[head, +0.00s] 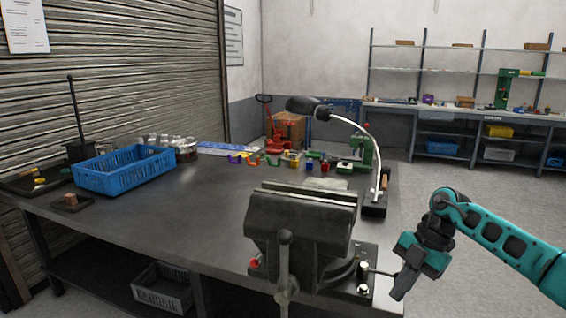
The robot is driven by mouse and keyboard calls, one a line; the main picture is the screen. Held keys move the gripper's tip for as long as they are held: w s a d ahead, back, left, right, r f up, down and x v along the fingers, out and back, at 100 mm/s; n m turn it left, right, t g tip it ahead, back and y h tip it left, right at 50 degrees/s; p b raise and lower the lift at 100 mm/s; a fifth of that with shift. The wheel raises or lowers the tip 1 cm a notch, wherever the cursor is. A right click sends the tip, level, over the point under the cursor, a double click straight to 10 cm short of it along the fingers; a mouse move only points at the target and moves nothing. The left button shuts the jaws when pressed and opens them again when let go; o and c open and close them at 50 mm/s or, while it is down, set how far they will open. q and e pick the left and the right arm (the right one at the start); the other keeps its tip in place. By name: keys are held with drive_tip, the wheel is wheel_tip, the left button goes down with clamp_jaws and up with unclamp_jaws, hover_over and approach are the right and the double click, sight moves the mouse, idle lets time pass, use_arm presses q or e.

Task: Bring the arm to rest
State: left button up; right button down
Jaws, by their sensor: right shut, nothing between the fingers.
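My right arm (500,240), teal with dark joints, comes in from the right. Its gripper (399,294) points down and to the left, beside the right edge of the workbench and to the right of the vise. The gripper is shut with nothing visible in it. My left gripper is not in view. The dark workbench (185,212) fills the left and middle of the view.
A large dark vise (300,230) stands at the bench's near right corner. A blue crate (125,172) sits on the left. A lamp (310,106) arches over the back right, near small coloured parts. Open floor (480,195) lies right of the bench.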

drive_tip(key=s+a+f+m+t+y, duration=0.15)
drive_tip(key=a+y, duration=0.25)
drive_tip(key=a, duration=0.4)
drive_tip(key=s+a+t+y, duration=0.3)
drive_tip(key=a+y, duration=0.1)
drive_tip(key=a, duration=0.3)
drive_tip(key=s+a+f+m+t+y, duration=0.1)
drive_tip(key=s+a+t+y, duration=0.2)
drive_tip(key=a, duration=0.5)
drive_tip(key=s+d+f+m+t+h, duration=0.5)
drive_tip(key=s+d+f+m+h, duration=0.9)
drive_tip(key=m, duration=0.6)
wheel_tip(320, 180, down, 2)
drive_tip(key=s+d, duration=0.1)
drive_tip(key=d, duration=0.1)
drive_tip(key=shift+s+d+m, duration=0.2)
drive_tip(key=shift+d+m, duration=0.15)
drive_tip(key=shift+d, duration=0.05)
drive_tip(key=shift+f, duration=0.1)
